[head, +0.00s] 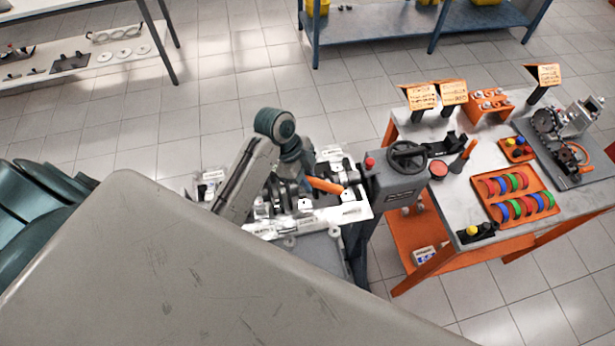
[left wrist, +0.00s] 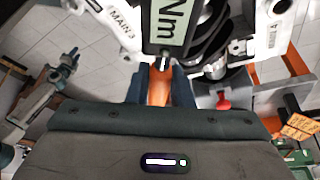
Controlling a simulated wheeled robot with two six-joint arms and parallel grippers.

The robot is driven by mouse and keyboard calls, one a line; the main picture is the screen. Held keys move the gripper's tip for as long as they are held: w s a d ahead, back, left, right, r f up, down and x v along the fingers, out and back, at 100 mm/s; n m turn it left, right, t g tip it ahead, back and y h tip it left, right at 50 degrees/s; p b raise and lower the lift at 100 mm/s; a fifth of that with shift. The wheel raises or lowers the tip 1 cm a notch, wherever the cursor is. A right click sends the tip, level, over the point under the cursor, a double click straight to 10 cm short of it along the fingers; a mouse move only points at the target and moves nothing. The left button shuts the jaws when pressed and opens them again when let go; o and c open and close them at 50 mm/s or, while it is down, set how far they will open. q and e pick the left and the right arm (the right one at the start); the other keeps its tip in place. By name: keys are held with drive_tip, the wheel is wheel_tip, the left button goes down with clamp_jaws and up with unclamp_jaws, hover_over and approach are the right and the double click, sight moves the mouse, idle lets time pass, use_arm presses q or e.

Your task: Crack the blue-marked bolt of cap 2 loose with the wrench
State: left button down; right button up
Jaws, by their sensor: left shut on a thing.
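The wrench has an orange handle (head: 325,186), which sticks out to the right of my left gripper (head: 306,177) over the engine block (head: 335,215). In the left wrist view my left gripper (left wrist: 160,86) is shut on the orange handle (left wrist: 158,88). The wrench's display (left wrist: 170,22), reading "Nm", lies just beyond the fingers. Dark rounded crank parts (left wrist: 208,40) and a white label reading "MAIN" (left wrist: 122,24) are beside it. I cannot make out the blue-marked bolt or cap 2, nor whether the wrench head sits on a bolt. My right gripper is not in view.
A grey stand with a black handwheel (head: 407,155) is right of the block. Further right, an orange-framed table (head: 470,190) carries a tray of coloured rings (head: 515,194), sign cards and tools. A blue-framed shelf (head: 390,22) stands behind. Tiled floor lies clear between.

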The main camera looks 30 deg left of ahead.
use_arm(q)
drive_tip(key=shift+f+b, duration=0.55)
drive_tip(key=shift+f, duration=0.55)
idle(0.9)
drive_tip(key=shift+w, duration=0.1)
idle(0.3)
drive_tip(key=shift+w+a+n+p, duration=0.15)
drive_tip(key=shift+w+n+p, duration=0.25)
drive_tip(key=shift+w+n, duration=0.25)
drive_tip(key=shift+w+t, duration=0.3)
drive_tip(key=shift+w+a+n, duration=0.15)
drive_tip(key=shift+w+n, duration=0.1)
drive_tip(key=shift+w+a+n, duration=0.1)
drive_tip(key=shift+w+n, duration=0.2)
drive_tip(key=shift+w, duration=0.1)
drive_tip(key=shift+w+a+n+t, duration=0.3)
drive_tip(key=shift+w+n, duration=0.2)
drive_tip(key=shift+w, duration=0.15)
idle(0.3)
